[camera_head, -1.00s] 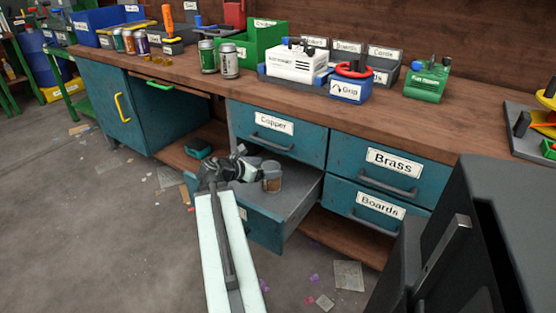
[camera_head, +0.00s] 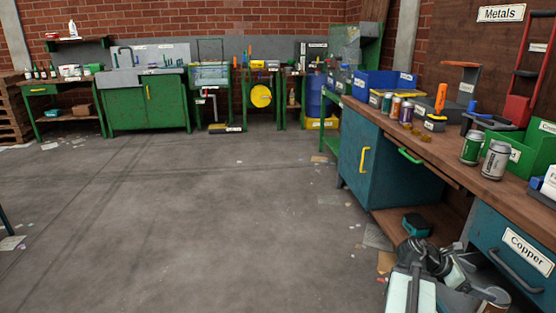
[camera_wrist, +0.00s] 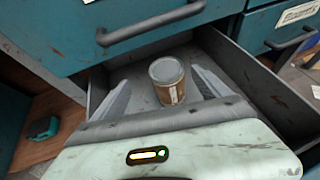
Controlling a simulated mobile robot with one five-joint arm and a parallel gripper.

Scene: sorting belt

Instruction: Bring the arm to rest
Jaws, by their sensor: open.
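My gripper (camera_wrist: 160,98) is open in the wrist view. Its two pale fingers stand apart on either side of a brown tin with a grey lid (camera_wrist: 170,88), which sits inside the open drawer (camera_wrist: 264,84). I cannot tell how far above the drawer floor the fingers are. In the head view my arm shows at the lower right, beside the bench, and the tin (camera_head: 494,302) is partly cut off by the bottom edge.
The closed Copper drawer (camera_head: 520,262) lies just above the open one. A teal box (camera_head: 416,225) sits on the low shelf. Cans (camera_head: 495,160) stand on the wooden bench. The concrete floor (camera_head: 190,220) to the left is wide and mostly clear.

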